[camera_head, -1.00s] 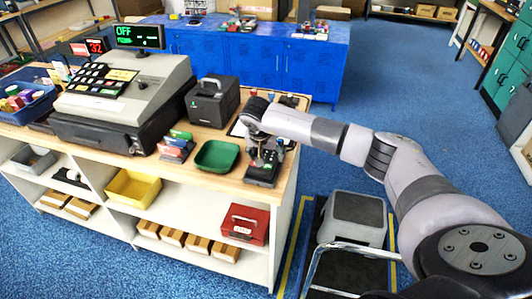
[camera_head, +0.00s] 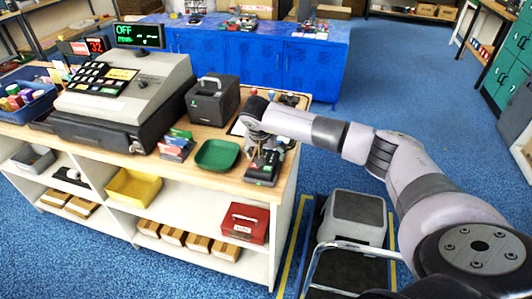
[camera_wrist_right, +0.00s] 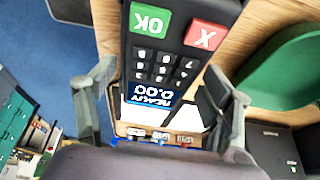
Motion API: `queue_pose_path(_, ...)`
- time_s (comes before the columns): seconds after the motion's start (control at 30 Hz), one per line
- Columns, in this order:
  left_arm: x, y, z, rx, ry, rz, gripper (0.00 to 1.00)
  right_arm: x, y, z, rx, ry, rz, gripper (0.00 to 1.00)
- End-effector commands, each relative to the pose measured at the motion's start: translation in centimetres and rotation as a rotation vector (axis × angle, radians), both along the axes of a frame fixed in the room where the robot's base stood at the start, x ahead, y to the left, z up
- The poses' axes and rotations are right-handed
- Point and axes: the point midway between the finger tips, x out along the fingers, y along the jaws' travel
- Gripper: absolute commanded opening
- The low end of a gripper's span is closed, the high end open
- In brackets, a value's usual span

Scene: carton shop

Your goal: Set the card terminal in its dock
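The card terminal (camera_head: 265,168) is at the counter's front right corner. In the right wrist view the terminal (camera_wrist_right: 160,60) shows upside down, with a green OK key, a red X key and a lit screen. A dark block (camera_wrist_right: 228,12) shows beside and under its key end; I cannot tell whether this is the dock or how the terminal is seated in it. My right gripper (camera_head: 264,150) is over the terminal. In the wrist view my right gripper (camera_wrist_right: 160,100) has its fingers apart on either side of the terminal, apparently with a gap. My left gripper is out of view.
A green tray (camera_head: 217,155), a card rack (camera_head: 176,146) and a black box (camera_head: 212,101) stand left of the terminal. The cash register (camera_head: 125,90) is farther left.

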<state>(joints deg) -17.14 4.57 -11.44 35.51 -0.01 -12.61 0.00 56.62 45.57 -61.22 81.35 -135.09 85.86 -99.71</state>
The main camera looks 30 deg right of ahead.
Motion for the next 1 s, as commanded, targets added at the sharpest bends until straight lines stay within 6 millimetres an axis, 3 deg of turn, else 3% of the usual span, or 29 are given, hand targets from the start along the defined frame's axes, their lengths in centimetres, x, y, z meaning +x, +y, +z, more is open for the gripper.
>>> queue_pose_path(0.17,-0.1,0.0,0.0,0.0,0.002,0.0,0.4,0.0,0.0,0.0,0.0,0.001,0.0,0.88)
queue_pose_path(0.57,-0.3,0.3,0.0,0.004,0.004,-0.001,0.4,-0.2,0.2,0.5,0.001,0.001,0.001,0.88)
queue_pose_path(1.0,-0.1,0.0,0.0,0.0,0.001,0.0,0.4,-2.2,2.6,8.4,0.0,-0.003,0.001,0.88)
